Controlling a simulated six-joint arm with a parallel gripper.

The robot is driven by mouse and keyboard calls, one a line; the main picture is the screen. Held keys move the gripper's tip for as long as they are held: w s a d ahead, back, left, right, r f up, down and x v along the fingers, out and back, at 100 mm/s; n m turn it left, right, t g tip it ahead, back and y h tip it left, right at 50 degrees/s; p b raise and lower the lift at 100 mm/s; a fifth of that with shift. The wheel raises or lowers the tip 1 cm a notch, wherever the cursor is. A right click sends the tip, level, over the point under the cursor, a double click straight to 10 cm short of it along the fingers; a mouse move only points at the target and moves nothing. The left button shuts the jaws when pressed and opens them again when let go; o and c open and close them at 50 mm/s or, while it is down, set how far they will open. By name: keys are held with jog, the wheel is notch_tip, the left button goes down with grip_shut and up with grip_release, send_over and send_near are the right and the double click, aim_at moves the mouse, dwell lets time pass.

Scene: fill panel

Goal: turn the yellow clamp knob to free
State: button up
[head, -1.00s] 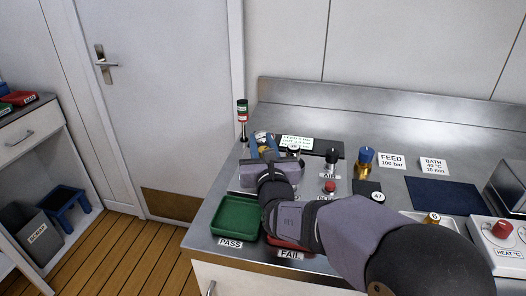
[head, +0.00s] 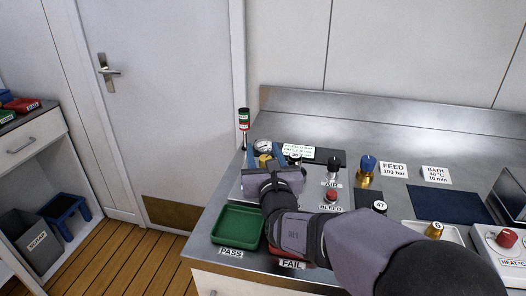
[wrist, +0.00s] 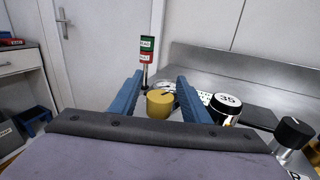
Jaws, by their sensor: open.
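The yellow clamp knob (wrist: 159,104) stands upright on the panel in the wrist view, framed between my two blue fingers. In the head view the knob (head: 264,160) is partly hidden by my gripper. My gripper (wrist: 160,80) is open, with one finger to the left and one to the right of the knob. I see a gap on each side, and I cannot tell whether either finger touches it. The knob's marking is not readable.
A round gauge (head: 263,146) and a red-green indicator post (head: 243,124) stand behind the knob. A black-topped part labelled 35 (wrist: 227,106) is close to the right finger. The AIR knob (head: 333,162) and red BLEED button (head: 331,195) lie right. A green PASS tray (head: 238,226) is in front.

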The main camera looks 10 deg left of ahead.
jog(key=shift+b+v, duration=0.5)
jog(key=shift+v, duration=3)
jog(key=shift+r, duration=0.1)
notch_tip(320, 180, up, 11)
jog(key=w+a+g+p, duration=0.1)
jog(key=w+a+p, duration=0.1)
jog(key=p, duration=1.5)
jog(key=w+d+r+m+h+p, duration=0.3)
jog(key=w+r+m+h+p, duration=0.2)
jog(key=p, duration=0.2)
jog(key=m+g+h+p, duration=0.3)
jog(key=m+g, duration=0.8)
jog(key=m, duration=2.3)
send_near(262, 159)
jog(key=w+d, duration=0.1)
jog(key=shift+d+f+m+y+p, duration=0.2)
jog(key=shift+f+m+y+p, duration=0.2)
jog(key=shift+m, duration=0.5)
